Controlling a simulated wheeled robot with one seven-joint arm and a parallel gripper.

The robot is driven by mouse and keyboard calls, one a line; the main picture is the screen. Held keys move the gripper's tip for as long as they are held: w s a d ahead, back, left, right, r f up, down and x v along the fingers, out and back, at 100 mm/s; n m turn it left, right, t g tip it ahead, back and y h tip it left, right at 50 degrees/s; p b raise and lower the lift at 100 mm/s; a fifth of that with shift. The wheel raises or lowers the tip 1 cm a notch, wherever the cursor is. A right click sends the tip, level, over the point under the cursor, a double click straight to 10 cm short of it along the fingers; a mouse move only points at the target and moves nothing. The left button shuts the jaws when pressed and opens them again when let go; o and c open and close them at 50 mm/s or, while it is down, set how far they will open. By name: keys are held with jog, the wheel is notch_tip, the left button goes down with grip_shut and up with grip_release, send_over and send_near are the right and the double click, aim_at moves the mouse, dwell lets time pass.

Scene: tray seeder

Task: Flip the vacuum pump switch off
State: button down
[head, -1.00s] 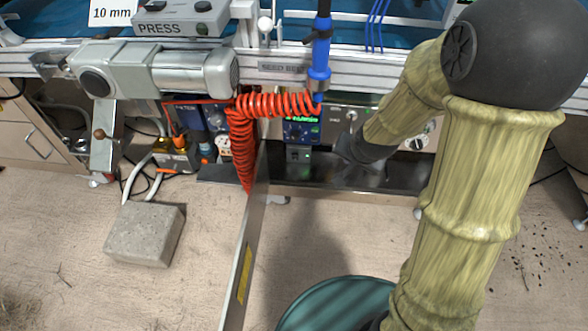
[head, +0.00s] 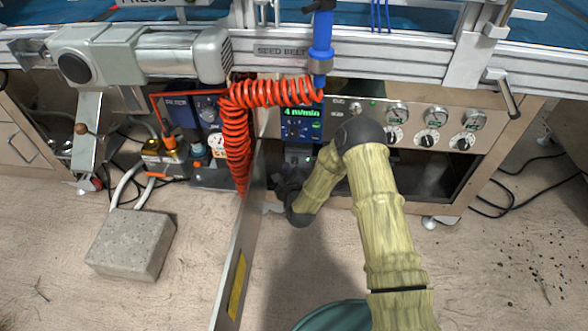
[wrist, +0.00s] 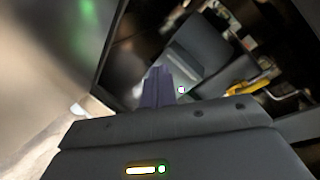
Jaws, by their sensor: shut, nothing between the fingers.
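I cannot clearly make out the vacuum pump switch in either view. In the wrist view my gripper (wrist: 158,75) has its fingers together and nothing held. A dark grey boxy body (wrist: 205,45) stands beyond the fingertips, with a yellow curved part (wrist: 243,88) to its right. I cannot tell whether this body is the pump, or whether the fingers touch it. In the head view my arm reaches down in front of the bench, and its dark end sits low beside the metal panel edge. The fingertips are not distinct there.
A control panel (head: 345,100) with gauges and knobs lies above my arm. A red coiled hose (head: 236,130) hangs beside a thin upright metal panel (head: 236,270). A concrete block (head: 132,243) and a green round container (head: 335,315) stand on the floor.

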aim_at(294, 160)
jog(key=s+d+f+m+t+h, duration=0.1)
jog(key=s+f+m+t+h, duration=0.3)
jog(key=f+m, duration=0.4)
jog(key=s+m+h, duration=0.1)
jog(key=s+m, duration=0.1)
jog(key=m, duration=0.3)
jog(key=shift+f, duration=0.4)
jog(key=w+b, duration=0.2)
jog(key=w, duration=0.2)
jog(key=w+b, duration=0.3)
jog(key=w, duration=0.1)
jog(key=w+r+b, duration=0.1)
jog(key=w+b, duration=0.2)
jog(key=w, duration=0.1)
jog(key=shift+w+d+r, duration=0.1)
jog(key=shift+w+d, duration=0.15)
jog(key=shift+w, duration=0.1)
jog(key=shift+w+r+b, duration=0.2)
jog(key=shift+w+b, duration=0.15)
jog(key=shift+w, duration=0.2)
jog(key=shift+a+r, duration=0.1)
jog(key=shift+a, duration=0.05)
